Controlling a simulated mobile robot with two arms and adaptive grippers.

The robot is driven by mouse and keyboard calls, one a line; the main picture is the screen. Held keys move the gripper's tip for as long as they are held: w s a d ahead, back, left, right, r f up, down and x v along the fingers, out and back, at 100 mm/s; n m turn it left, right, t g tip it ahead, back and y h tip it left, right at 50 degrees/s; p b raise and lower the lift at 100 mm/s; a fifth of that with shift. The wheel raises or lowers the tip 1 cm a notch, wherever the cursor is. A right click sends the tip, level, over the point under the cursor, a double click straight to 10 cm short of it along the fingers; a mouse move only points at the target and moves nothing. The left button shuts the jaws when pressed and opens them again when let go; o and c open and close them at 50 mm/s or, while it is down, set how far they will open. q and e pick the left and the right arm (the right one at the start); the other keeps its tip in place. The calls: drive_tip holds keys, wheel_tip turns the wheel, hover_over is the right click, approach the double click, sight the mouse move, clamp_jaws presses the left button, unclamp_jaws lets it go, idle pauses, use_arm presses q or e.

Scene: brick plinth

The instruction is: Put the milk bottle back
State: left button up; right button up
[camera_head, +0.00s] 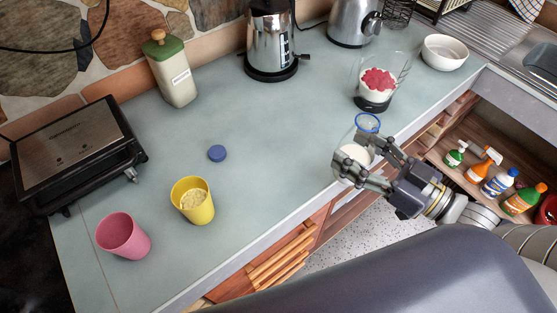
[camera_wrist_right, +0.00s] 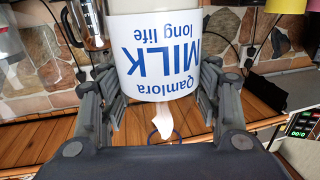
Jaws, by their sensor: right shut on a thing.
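The milk bottle (camera_head: 357,154) has a clear neck with a blue rim and white milk inside. My right gripper (camera_head: 356,163) is shut on it at the counter's front edge. In the right wrist view the bottle's white label (camera_wrist_right: 155,55) reads "Qamlora MILK long life", upside down in the picture. Fingers (camera_wrist_right: 155,105) stand on both sides of it. A white patch of milk (camera_wrist_right: 163,121) shows near the blue rim. I cannot tell whether the bottle's base touches anything. A blue cap (camera_head: 217,153) lies apart on the counter. My left gripper is not in view.
A clear blender jug (camera_head: 399,66) with white and red contents stands behind the bottle. Yellow (camera_head: 196,211) and pink (camera_head: 123,236) cups, a grill (camera_head: 77,150), a green-lidded canister (camera_head: 174,81) and a kettle (camera_head: 269,45) stand on the counter (camera_head: 285,130). Its middle is mostly clear.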

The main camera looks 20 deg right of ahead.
drive_tip(key=a+b, duration=0.1)
drive_tip(key=b, duration=0.1)
drive_tip(key=w+a+b, duration=0.1)
drive_tip(key=shift+w+f+b, duration=0.2)
drive_tip(key=shift+f+b, duration=0.15)
drive_tip(key=shift+w+a+f+p, duration=0.35)
drive_tip(key=shift+w+a+f, duration=0.35)
drive_tip(key=shift+w+a, duration=0.9)
drive_tip(key=shift+w+a+f+p, duration=0.35)
drive_tip(key=shift+w+a+f, duration=0.3)
drive_tip(key=shift+w+a, duration=0.95)
drive_tip(key=shift+w+a+f+p, duration=0.35)
drive_tip(key=shift+w+a+f, duration=0.6)
drive_tip(key=shift+a, duration=1)
drive_tip(key=shift+w+r, duration=0.1)
drive_tip(key=shift+w, duration=0.1)
drive_tip(key=o, duration=1.7)
drive_tip(key=shift+c, duration=0.2)
drive_tip(key=shift+s, duration=0.15)
